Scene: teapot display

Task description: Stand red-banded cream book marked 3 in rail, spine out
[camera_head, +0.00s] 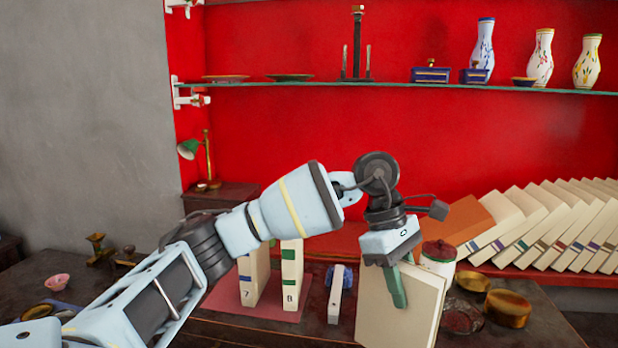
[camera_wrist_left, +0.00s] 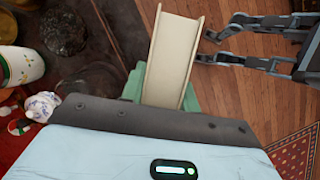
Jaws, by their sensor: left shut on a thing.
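A cream book (camera_head: 398,312) hangs from my left gripper (camera_head: 396,284), whose green fingers are shut on it, at the front right of the table. The left wrist view shows the held book (camera_wrist_left: 175,50) from its page edge, between two covers; no red band or number 3 shows. My right gripper (camera_wrist_left: 206,47) appears in the left wrist view, fingers apart, close beside the book; contact cannot be told. Cream books marked 7 (camera_head: 254,277) and 8 (camera_head: 291,275) stand upright, spines facing me. I cannot make out the rail clearly.
A red mat (camera_head: 222,293) lies under the standing books. A lidded jar (camera_head: 438,258) and brass bowls (camera_head: 507,308) are near the held book. Several leaning books (camera_head: 550,228) fill the right shelf.

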